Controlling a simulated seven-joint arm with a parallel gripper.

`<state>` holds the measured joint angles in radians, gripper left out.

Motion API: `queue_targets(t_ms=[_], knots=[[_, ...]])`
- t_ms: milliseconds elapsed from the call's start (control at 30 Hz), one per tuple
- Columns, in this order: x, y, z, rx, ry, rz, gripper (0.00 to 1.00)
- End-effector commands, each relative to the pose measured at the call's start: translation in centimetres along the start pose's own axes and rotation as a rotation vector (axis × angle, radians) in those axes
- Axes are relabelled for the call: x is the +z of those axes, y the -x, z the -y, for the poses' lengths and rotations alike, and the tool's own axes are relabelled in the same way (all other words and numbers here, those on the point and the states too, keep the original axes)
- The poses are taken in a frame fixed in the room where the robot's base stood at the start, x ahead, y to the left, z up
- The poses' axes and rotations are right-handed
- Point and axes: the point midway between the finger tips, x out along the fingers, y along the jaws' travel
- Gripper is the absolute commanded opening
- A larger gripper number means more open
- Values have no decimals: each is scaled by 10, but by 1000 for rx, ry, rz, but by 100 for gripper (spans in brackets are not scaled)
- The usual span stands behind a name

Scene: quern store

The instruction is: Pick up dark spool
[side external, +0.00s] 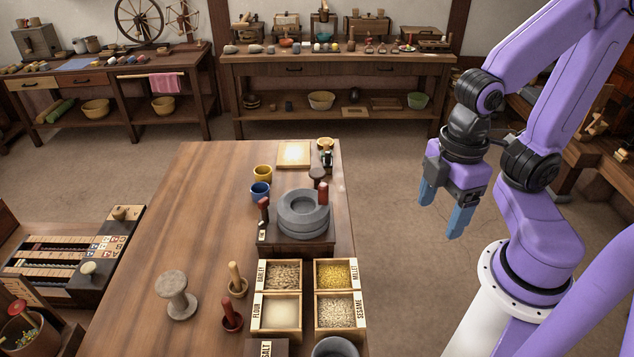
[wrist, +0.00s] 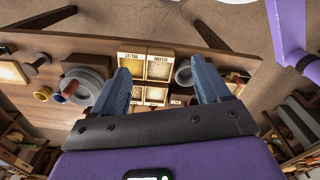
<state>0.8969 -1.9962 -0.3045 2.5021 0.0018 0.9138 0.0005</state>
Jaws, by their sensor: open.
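A small dark brown spool (side external: 318,176) stands near the table's far right edge, just behind the grey quern (side external: 303,222). It seems to show in the wrist view as a dark shape (wrist: 38,64) at the left; its lower part is partly hidden in the side view. My gripper (side external: 443,213) hangs in the air right of the table, well apart from the spool. In the wrist view my gripper (wrist: 158,72) has its two blue fingers wide apart with nothing between them.
The quern's red handle (side external: 323,193), a yellow cup (side external: 262,173), a blue cup (side external: 260,191) and a grain box (side external: 307,292) are nearby. The table's left middle is clear.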

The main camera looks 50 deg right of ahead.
Motion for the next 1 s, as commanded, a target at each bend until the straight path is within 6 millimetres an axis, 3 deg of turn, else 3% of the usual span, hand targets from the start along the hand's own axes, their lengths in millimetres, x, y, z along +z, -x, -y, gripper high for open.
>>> queue_targets(t_ms=[100,167,467,567,767,1000], knots=[[0,0,0,0,0,0,75],[0,0,0,0,0,0,86],[-1,0,-1,0,-5,-3,86],[-11,0,-7,3,-43,-29,86],[-63,2,-52,27,-245,-178,86],[-114,-13,-136,105,-451,-353,86]])
